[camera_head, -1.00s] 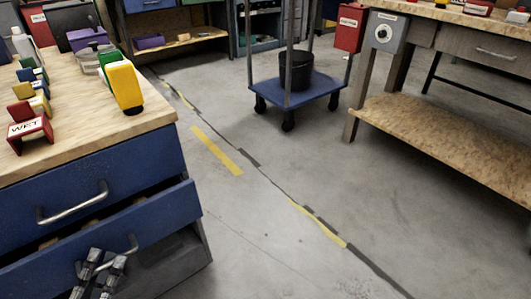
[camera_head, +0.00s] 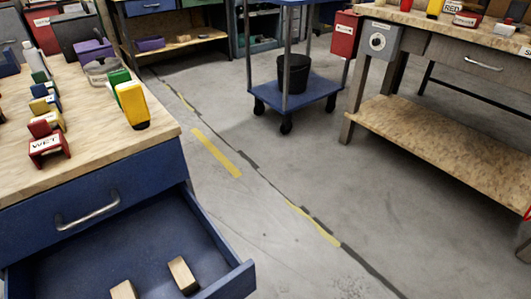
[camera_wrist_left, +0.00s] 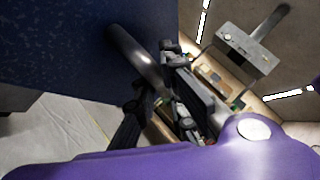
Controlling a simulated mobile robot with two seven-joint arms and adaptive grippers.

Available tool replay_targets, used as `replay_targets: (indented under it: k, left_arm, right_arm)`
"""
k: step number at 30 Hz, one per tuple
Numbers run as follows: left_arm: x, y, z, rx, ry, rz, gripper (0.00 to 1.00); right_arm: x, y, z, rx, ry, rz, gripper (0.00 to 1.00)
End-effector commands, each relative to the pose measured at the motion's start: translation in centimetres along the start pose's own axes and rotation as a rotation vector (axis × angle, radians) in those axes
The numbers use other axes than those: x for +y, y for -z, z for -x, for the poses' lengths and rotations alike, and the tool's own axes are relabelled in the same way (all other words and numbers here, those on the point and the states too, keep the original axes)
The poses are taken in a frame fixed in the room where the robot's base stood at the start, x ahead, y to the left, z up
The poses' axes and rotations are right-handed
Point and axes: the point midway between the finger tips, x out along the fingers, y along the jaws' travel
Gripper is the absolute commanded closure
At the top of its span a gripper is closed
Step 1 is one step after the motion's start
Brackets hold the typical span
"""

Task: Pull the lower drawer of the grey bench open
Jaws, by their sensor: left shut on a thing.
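The lower drawer (camera_head: 239,281) of the bench at the left is blue and stands well open, pulled out beneath the upper drawer. Two small wooden blocks, one at the right (camera_head: 182,274) and one nearer the front edge of the picture (camera_head: 124,290), lie in it. The upper drawer (camera_head: 130,196) is shut, with a metal handle (camera_head: 88,212). In the left wrist view my left gripper (camera_wrist_left: 157,82) is shut on the metal bar handle (camera_wrist_left: 131,50) of a dark blue drawer front (camera_wrist_left: 55,45). The head view shows neither gripper; the lower handle is out of its frame.
Red, yellow and green holders, one marked WET (camera_head: 49,147), stand on the bench's wooden top (camera_head: 95,125). A blue trolley (camera_head: 300,98) with a black bucket (camera_head: 294,72) stands farther back. A wooden workbench (camera_head: 450,125) is at the right. The floor between is clear.

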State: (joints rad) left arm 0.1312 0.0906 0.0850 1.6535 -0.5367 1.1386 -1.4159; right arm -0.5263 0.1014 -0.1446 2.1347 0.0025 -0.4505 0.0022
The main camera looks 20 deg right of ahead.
Motion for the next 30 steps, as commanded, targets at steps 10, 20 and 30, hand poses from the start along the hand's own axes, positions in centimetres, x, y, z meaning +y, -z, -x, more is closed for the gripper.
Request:
replay_targets:
  k: [10, 20, 30]
  left_arm:
    - [-1.9, 2.0, 2.2, 0.0, -0.005, -0.004, 1.0]
    - [-2.0, 2.2, 2.4, 0.0, -0.005, -0.003, 1.0]
    - [-2.0, 2.2, 2.3, 0.0, -0.003, -0.002, 0.71]
  right_arm:
    - [0.0, 0.6, 0.2, 0.011, 0.0, 0.001, 0.6]
    - [0.0, 0.6, 0.3, 0.011, 0.001, 0.002, 0.6]
    - [0.0, 0.6, 0.3, 0.011, 0.001, 0.002, 0.6]
